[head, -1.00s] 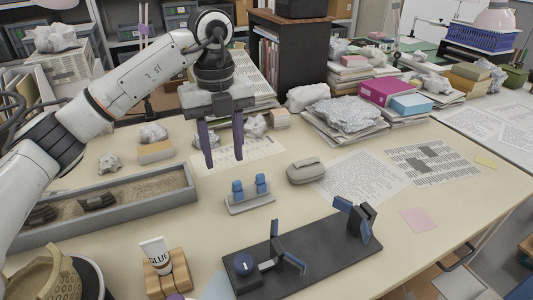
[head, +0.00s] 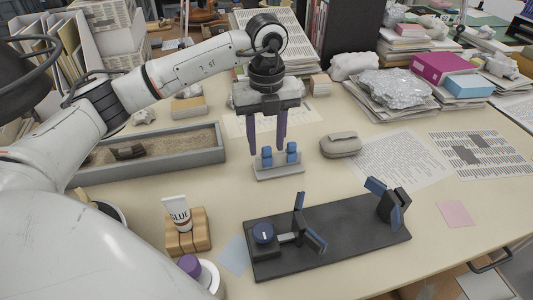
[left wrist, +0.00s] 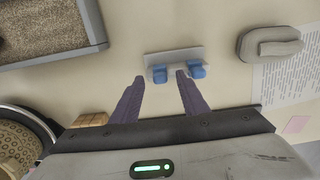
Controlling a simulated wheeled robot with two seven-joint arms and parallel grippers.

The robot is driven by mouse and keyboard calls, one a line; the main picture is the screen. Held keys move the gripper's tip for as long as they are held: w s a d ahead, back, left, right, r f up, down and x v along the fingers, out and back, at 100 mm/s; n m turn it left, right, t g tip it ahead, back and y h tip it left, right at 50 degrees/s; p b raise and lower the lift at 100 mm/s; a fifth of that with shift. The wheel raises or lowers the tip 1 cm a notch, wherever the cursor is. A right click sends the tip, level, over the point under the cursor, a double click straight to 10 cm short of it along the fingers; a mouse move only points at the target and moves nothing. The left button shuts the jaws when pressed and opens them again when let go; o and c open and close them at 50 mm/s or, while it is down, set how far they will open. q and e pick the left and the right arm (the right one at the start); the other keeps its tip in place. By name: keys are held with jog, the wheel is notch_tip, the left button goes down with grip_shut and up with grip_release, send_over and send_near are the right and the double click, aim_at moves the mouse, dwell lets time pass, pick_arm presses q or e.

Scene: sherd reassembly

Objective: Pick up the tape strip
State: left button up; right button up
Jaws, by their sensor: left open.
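A small light-grey stand (head: 279,173) with two upright blue blocks (head: 292,148) sits on the table near the middle of the head view. It also shows in the left wrist view (left wrist: 172,54), just beyond my fingertips. A tape strip is hard to make out; a pale patch shows between the blue blocks in the left wrist view, and I cannot tell if it is the tape. My left gripper (head: 267,148) is open and empty, its purple fingers pointing down close to the stand's blue blocks. My right gripper is not in view.
A grey eyeglass-type case (head: 341,145) lies right of the stand. A black clamp fixture (head: 345,232) stands in front. A sand tray (head: 190,163) is at left, and a glue tube (head: 178,214) on a wooden block is in front of it. Printed sheets (head: 396,158) lie at right.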

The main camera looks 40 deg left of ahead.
pick_arm(q)
jog(key=shift+f, duration=0.1)
jog(key=c, duration=0.8)
